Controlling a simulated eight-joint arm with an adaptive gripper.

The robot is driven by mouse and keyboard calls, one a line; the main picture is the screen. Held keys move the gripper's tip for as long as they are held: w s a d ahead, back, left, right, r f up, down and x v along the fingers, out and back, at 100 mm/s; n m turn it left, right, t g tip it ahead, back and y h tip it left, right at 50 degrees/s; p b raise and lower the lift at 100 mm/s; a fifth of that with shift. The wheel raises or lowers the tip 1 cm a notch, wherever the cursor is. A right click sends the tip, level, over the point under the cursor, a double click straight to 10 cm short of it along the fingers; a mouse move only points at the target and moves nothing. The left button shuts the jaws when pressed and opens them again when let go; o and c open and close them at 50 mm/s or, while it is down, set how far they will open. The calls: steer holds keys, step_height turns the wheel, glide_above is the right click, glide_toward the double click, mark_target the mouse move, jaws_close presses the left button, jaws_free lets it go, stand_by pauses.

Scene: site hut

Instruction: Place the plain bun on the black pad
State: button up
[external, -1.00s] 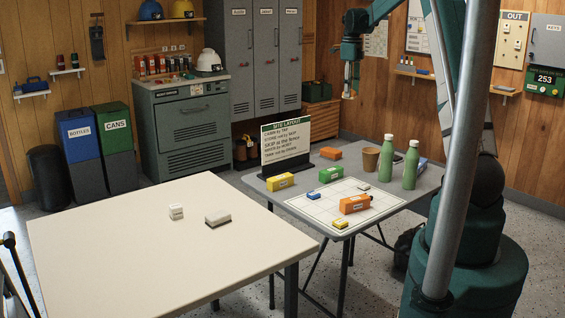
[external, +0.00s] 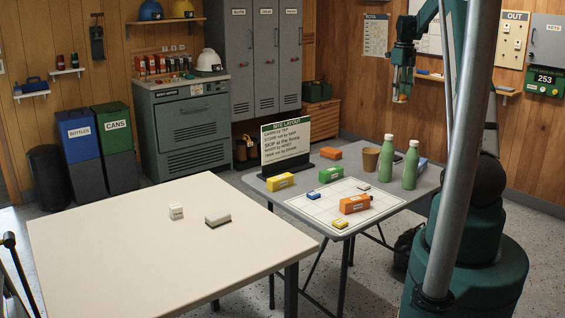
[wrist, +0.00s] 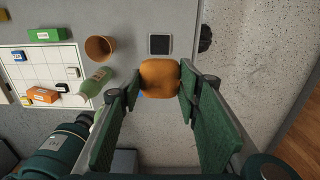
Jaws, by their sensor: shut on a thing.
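A plain golden-brown bun (wrist: 160,78) is gripped between the green fingers of my gripper (wrist: 158,88) in the wrist view. In the external view my gripper (external: 402,97) hangs in the air above the far right of the grey table, with the bun low between its fingers. The black pad (wrist: 160,44) is a dark square with a pale edge on the grey table, just above the bun in the wrist picture. The bun appears held above the table, apart from the pad.
Two green bottles (external: 411,165) and a brown cup (external: 370,159) stand near the table's right side. A white grid sheet (external: 320,206) carries several coloured blocks. The table edge (wrist: 198,25) lies right of the pad in the wrist view.

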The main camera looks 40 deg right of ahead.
step_height(320, 180, down, 16)
stand_by(0.3)
steer(key=shift+f, duration=0.15)
steer(key=shift+f+b, duration=0.55)
steer(key=shift+f, duration=2.55)
steer(key=shift+f+b, duration=0.3)
steer(key=shift+f, duration=1.55)
steer(key=shift+f, duration=0.2)
steer(key=o, duration=0.9)
